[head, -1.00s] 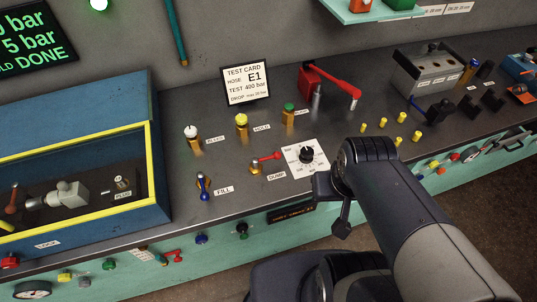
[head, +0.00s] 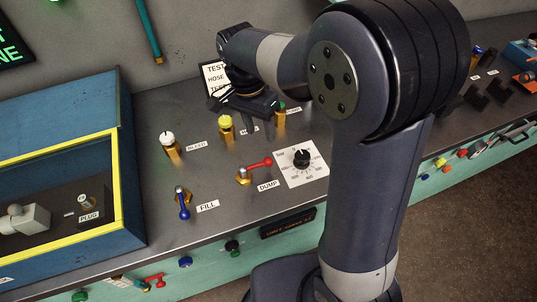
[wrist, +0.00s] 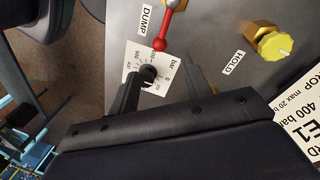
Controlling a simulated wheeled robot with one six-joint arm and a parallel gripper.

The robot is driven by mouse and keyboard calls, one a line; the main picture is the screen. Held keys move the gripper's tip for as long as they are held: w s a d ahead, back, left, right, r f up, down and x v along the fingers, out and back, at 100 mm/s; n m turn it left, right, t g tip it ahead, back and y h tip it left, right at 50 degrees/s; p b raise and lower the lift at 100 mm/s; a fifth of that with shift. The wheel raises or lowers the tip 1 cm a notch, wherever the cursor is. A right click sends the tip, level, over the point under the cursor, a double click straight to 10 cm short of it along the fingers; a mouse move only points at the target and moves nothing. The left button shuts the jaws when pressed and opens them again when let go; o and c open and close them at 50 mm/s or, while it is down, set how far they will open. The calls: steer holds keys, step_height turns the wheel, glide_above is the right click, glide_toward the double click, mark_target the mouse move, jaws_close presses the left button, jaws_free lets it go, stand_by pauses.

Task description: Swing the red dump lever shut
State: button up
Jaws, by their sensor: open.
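The red dump lever (head: 260,163) sits on a brass valve (head: 243,176) beside the DUMP label (head: 268,185). Its handle points right, toward the pressure dial. In the wrist view the red lever (wrist: 163,35) shows at the top, its ball end just beyond the fingertips. My gripper (wrist: 166,72) is open and empty there, with the black dial knob (wrist: 149,75) seen between its two fingers. In the head view my gripper (head: 245,104) hangs over the back of the panel, behind the lever; its fingertips are hard to make out.
A white-capped BLEED valve (head: 168,140), a yellow HOLD knob (head: 226,124) and a blue FILL lever (head: 184,204) stand close by. The blue box with yellow edging (head: 75,165) is at left. The test card (head: 213,75) stands behind, partly hidden.

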mark_target(267, 158)
steer(key=f, duration=0.3)
steer(key=s+d+f, duration=0.1)
steer(key=f, duration=0.6)
steer(key=shift+s+d+f, duration=0.2)
steer(key=shift+d, duration=0.1)
steer(key=shift+c, duration=0.5)
jaws_close()
